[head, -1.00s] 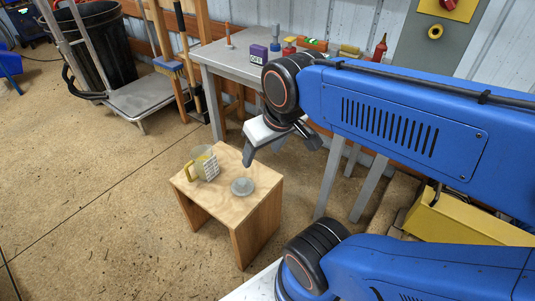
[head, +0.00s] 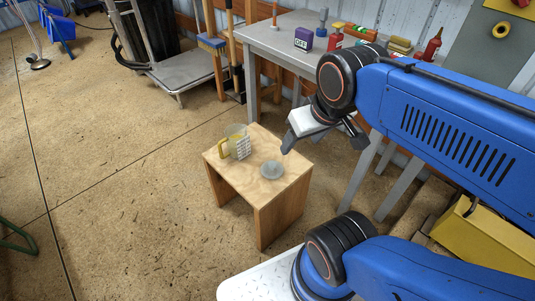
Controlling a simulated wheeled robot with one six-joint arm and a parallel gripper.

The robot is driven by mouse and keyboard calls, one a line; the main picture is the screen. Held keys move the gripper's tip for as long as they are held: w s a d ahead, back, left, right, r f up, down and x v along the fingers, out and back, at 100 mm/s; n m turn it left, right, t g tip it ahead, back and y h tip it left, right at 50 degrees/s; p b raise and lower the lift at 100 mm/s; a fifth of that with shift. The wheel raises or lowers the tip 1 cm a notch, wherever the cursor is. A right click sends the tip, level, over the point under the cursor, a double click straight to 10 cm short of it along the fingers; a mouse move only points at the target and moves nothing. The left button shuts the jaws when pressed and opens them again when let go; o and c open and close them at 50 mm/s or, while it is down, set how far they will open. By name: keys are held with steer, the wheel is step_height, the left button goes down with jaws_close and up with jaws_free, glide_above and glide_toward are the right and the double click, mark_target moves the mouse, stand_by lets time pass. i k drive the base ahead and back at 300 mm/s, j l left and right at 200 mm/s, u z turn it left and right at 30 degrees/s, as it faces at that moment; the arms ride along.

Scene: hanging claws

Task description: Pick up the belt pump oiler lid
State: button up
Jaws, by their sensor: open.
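A small round grey disc, likely the oiler lid (head: 271,170), lies flat on a low wooden stool (head: 250,186). A clear jug with a yellow handle (head: 237,144) stands on the stool, behind and left of the disc. My gripper (head: 325,141) is open and empty, with its fingers spread. It appears above and right of the disc, apart from it. The left finger's tip is close to the disc in the picture, but I cannot tell the height between them. Part of the gripper is hidden by my wrist.
A grey workbench (head: 283,37) behind holds a purple box (head: 304,39), red bottles and other small things. A flat cart (head: 185,70) and brooms stand at the back left. A yellow box (head: 485,232) is at right. The floor left of the stool is clear.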

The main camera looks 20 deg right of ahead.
mark_target(272, 169)
steer(key=k+z, duration=0.1)
steer(key=z, duration=0.4)
steer(key=k+z, duration=0.1)
steer(key=z, duration=0.4)
steer(key=i+j+z, duration=0.1)
steer(key=z, duration=1.45)
steer(key=j+u, duration=0.1)
steer(key=u, duration=2.2)
steer(key=k+j+u, duration=0.1)
steer(key=j, duration=0.25)
steer(key=k+j+u, duration=0.1)
steer(key=k+j, duration=0.2)
steer(key=j, duration=0.1)
